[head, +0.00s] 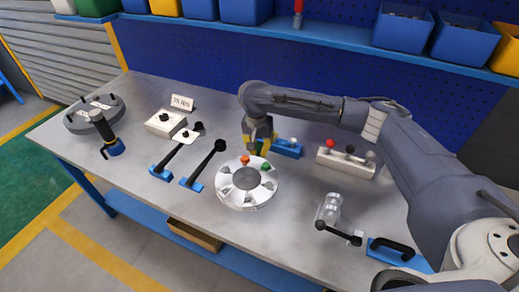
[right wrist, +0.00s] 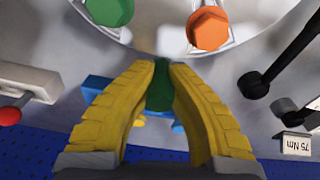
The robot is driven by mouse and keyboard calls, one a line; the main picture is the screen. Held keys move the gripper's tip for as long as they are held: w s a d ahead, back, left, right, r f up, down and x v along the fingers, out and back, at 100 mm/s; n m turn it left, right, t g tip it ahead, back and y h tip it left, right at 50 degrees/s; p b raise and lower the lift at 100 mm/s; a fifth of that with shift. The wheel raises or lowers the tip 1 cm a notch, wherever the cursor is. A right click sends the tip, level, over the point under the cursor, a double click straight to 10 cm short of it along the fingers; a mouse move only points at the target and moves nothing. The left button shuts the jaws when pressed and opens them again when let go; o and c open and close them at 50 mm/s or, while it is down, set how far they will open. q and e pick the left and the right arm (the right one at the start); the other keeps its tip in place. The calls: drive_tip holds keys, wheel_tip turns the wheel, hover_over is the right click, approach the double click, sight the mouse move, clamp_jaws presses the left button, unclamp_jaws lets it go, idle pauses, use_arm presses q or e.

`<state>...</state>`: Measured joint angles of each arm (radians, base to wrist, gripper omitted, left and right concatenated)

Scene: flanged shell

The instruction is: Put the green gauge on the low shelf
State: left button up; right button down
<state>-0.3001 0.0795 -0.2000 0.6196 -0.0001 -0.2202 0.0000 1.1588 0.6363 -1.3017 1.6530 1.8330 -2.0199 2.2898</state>
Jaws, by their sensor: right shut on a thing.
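My right gripper (head: 258,148) is above the far edge of the round white flanged shell (head: 227,197). In the right wrist view, its yellow fingers (right wrist: 163,85) are shut on a dark green thing (right wrist: 158,97), which looks like the green gauge; the fingers hide most of it. The shell carries an orange cap (head: 245,159) and a green cap (head: 266,167); both also show in the wrist view, orange (right wrist: 208,29) and green (right wrist: 110,8). A blue low shelf (head: 151,215) runs under the bench. My left gripper is not in view.
A blue holder (head: 287,149) and a grey block with a red knob (head: 345,162) stand right of the gripper. Black-handled tools (head: 207,163) lie left of the shell. A clear part (head: 330,209) is at the front right. Bins line the back shelf (head: 330,38).

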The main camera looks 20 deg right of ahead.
drive_tip(key=c, duration=1.5)
unclamp_jaws()
drive_tip(key=shift+o, duration=0.2)
drive_tip(key=r, duration=0.7)
drive_tip(key=a+r, duration=0.1)
drive_tip(key=r, duration=0.3)
drive_tip(key=shift+s+r, duration=0.3)
drive_tip(key=o, duration=0.3)
drive_tip(key=shift+r, duration=0.25)
